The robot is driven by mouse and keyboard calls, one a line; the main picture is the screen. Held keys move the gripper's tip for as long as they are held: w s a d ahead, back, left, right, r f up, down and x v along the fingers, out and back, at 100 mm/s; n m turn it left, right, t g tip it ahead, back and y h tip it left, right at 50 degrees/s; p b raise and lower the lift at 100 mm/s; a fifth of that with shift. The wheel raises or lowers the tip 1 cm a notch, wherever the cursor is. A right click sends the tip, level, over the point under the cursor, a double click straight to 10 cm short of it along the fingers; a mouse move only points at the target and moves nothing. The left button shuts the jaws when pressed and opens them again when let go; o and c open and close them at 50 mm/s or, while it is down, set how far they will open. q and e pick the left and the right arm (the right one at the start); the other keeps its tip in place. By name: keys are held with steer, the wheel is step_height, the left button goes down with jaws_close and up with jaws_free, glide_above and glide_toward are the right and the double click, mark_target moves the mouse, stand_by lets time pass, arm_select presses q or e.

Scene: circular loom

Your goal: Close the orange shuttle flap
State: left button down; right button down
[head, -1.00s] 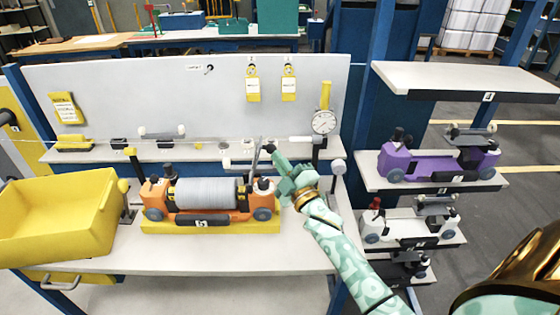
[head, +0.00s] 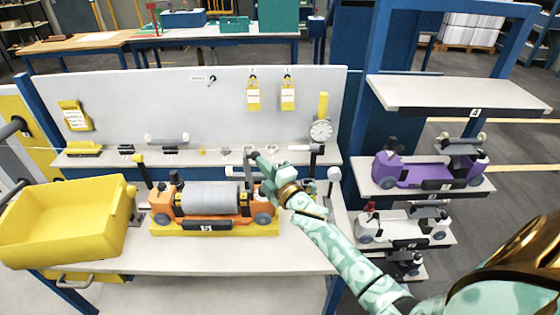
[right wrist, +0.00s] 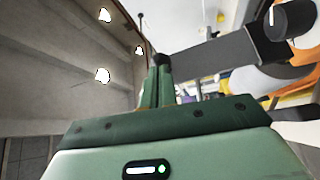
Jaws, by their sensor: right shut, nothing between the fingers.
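The orange shuttle (head: 162,206) sits on a yellow base on the bench, with a grey roll (head: 210,197) in it. Its dark flap (head: 248,172) stands up near the shuttle's right end, seen almost edge-on in the head view. In the right wrist view the flap is a dark grey plate (right wrist: 212,55) beside the fingertips. My right gripper (head: 256,160) is at the upper right side of the flap, fingers shut and empty. The fingertips (right wrist: 160,62) look close to the plate; I cannot tell whether they touch. My left gripper is out of view.
A yellow bin (head: 65,230) stands left of the shuttle. A purple shuttle (head: 425,174) and a white shuttle (head: 395,228) sit on shelves at the right. The bench front is clear.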

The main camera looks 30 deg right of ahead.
steer(key=w+a+f+n+g+h+p, duration=0.1)
steer(key=w+a+n+g+p, duration=0.1)
steer(key=a+n+p, duration=0.1)
steer(key=w+a+f+n+g+h+p, duration=0.1)
steer(key=w+a+f+n+g+p, duration=0.1)
steer(key=a, duration=0.3)
steer(key=w+a+f+n+g+h+p, duration=0.1)
steer(key=w+a+n+g+p, duration=0.2)
steer(key=a+n+p, duration=0.1)
steer(key=shift+w+f+n, duration=0.25)
steer(key=shift+n, duration=0.05)
steer(key=shift+w+a+f+b, duration=0.2)
steer(key=shift+a+f+b, duration=0.15)
steer(key=shift+f+b, duration=0.25)
steer(key=shift+w+a+f+b, duration=0.15)
steer(key=shift+a+f+b, duration=0.15)
steer(key=shift+f+b, duration=0.25)
steer(key=shift+r, duration=0.1)
steer(key=shift+r, duration=0.1)
